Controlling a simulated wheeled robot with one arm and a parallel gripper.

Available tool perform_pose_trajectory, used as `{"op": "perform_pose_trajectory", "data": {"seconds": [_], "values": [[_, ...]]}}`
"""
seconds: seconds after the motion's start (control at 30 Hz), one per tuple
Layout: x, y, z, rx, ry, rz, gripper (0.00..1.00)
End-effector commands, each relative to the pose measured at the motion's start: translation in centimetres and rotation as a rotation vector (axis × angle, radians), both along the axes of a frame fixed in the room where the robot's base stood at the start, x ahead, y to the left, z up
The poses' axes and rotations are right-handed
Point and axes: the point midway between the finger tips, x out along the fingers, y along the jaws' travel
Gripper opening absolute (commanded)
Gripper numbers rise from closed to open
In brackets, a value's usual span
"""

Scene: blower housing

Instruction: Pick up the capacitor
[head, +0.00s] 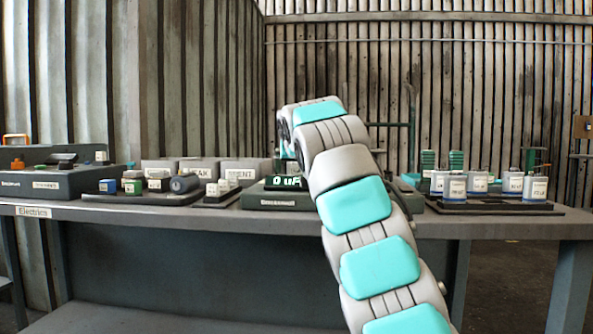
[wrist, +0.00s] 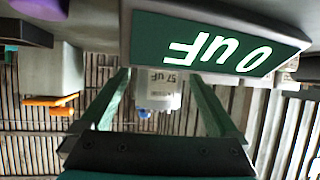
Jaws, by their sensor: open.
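A white capacitor (wrist: 160,88) shows in the wrist view, which is upside down. Its label seems to read 57 uF, and a blue part sits at its top end. It stands just beyond the meter's green display (wrist: 218,48). My gripper (wrist: 158,82) is open, with one green finger on each side of the capacitor in the picture; I cannot tell whether they touch it. In the head view, the meter (head: 284,184) reads 0 uF, and my arm hides the gripper and this capacitor. Several other white capacitors (head: 454,188) stand on a dark tray at the right.
The grey bench (head: 150,222) carries a dark tray of small parts (head: 140,197) left of the meter and grey bins (head: 245,170) behind. A dark box (head: 45,184) stands at the far left. A ribbed metal wall closes the back.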

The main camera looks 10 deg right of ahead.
Motion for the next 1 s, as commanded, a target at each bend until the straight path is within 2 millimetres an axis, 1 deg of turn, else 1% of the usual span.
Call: {"op": "perform_pose_trajectory", "data": {"seconds": [0.1,0.9,0.93,1.0], "values": [[-0.03,-0.01,0.01,0.0,-0.001,0.0,0.95],[-0.04,0.01,0.04,0.0,-0.001,0.0,0.05],[-0.04,0.01,0.04,0.0,-0.001,0.0,0.01],[-0.04,0.0,0.05,0.0,-0.001,0.0,0.0]]}}
